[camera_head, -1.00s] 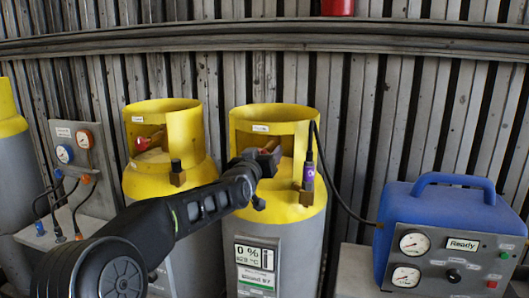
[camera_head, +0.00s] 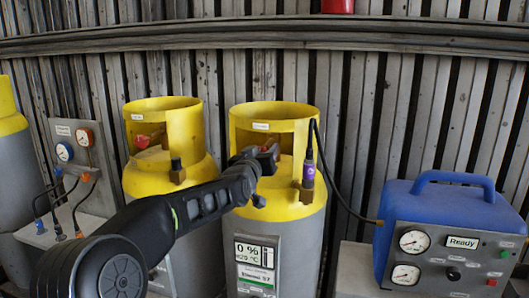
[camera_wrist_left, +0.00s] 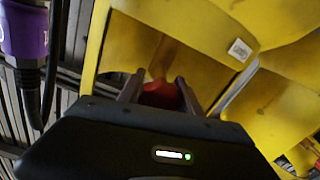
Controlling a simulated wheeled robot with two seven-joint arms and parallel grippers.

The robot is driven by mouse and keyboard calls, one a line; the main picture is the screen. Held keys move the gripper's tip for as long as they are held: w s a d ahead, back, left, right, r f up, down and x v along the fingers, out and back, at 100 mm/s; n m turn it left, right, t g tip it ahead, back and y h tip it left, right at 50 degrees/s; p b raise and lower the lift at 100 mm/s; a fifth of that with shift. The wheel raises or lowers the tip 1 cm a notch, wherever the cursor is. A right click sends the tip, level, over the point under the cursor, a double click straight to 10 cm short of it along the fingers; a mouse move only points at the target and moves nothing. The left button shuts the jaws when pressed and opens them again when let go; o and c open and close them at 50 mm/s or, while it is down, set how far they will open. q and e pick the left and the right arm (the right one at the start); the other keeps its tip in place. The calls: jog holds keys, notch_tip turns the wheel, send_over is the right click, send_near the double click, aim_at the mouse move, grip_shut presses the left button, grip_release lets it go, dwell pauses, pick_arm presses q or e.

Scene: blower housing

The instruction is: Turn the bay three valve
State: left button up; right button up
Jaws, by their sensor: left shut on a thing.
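The right-hand yellow-topped grey cylinder (camera_head: 308,213) stands upright in the middle, with a digital label reading 0 % on its front. Its red valve handle (camera_wrist_left: 160,95) shows in the left wrist view inside the yellow collar (camera_wrist_left: 195,50). My left gripper (camera_head: 268,152) reaches into the collar opening and is shut on the red handle; its two fingers (camera_wrist_left: 158,92) sit on either side of it. In the head view the fingers mostly hide the handle. Which cylinder is bay three I cannot tell from readable labels. My right gripper is out of view.
A second yellow-topped cylinder (camera_head: 165,150) with a red handle stands just left. A gauge panel (camera_head: 85,160) with hoses is further left. A blue machine (camera_head: 440,210) reading Ready stands right; a black hose with a purple fitting (camera_head: 308,174) joins the right-hand cylinder.

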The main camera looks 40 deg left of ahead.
pick_arm(q)
jog(key=shift+f+n+b, duration=0.2)
jog(key=shift+n+b, duration=0.6)
jog(key=shift+b, duration=0.3)
jog(key=shift+n+b, duration=1.1)
jog(key=n+b, duration=0.1)
jog(key=n, duration=0.1)
jog(key=shift+d+n, duration=0.1)
jog(key=shift+n, duration=0.2)
jog(key=n+b, duration=0.1)
jog(key=n, duration=0.1)
jog(key=shift+r+n, duration=0.1)
jog(key=shift+n, duration=0.3)
jog(key=n+b, duration=0.1)
jog(key=n, duration=0.5)
jog(key=shift+b, duration=0.35)
jog(key=n, duration=0.6)
jog(key=shift+r+b, duration=0.1)
jog(key=shift+b, duration=0.2)
